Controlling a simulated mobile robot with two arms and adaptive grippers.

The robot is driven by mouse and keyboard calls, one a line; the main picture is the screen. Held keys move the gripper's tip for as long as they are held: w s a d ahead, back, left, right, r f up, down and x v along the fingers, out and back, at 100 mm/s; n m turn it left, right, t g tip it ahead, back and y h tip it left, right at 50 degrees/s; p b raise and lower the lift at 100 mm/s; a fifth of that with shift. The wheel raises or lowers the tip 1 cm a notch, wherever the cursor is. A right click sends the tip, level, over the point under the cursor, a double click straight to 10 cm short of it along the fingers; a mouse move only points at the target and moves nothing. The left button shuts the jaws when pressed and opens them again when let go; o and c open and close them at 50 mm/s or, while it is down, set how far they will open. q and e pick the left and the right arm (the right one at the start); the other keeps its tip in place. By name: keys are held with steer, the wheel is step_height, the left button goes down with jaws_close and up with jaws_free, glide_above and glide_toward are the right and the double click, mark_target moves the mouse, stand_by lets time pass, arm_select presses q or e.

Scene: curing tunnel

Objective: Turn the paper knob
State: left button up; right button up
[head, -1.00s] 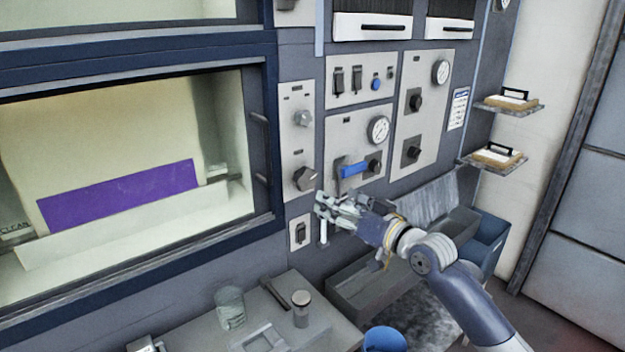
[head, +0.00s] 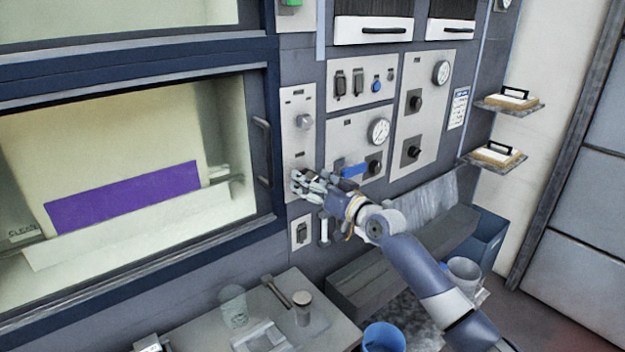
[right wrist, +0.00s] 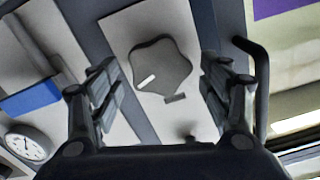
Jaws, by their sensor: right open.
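A dark grey, lobed knob (right wrist: 158,66) with a white pointer mark sits on a light panel in the right wrist view. My right gripper (right wrist: 161,76) is open, with one finger on each side of the knob; I cannot tell whether they touch it. In the head view my right gripper (head: 303,184) is at the lower part of the narrow control panel (head: 299,100) and hides this knob. A lighter grey knob (head: 303,122) is above it on the same panel. No readable label shows which knob is for paper. My left gripper is not in view.
A blue lever handle (head: 355,170), a dial gauge (head: 378,131) and black knobs are just right of the gripper. The oven door handle (head: 263,150) is close on the left. A bench (head: 200,312) with a glass beaker (head: 233,306) and a jar is below.

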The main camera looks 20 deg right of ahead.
steer(key=shift+w, duration=0.15)
steer(key=c, duration=1.1)
steer(key=shift+o, duration=0.2)
steer(key=shift+d+f+m+p, duration=0.1)
steer(key=shift+m+p, duration=0.35)
steer(key=shift+m, duration=1.85)
steer(key=shift+d+f+m+p, duration=0.1)
steer(key=shift+m+p, duration=0.35)
steer(key=shift+m, duration=1.85)
steer(key=shift+d+f+m+p, duration=0.1)
steer(key=shift+m+p, duration=0.35)
steer(key=shift+m, duration=1.85)
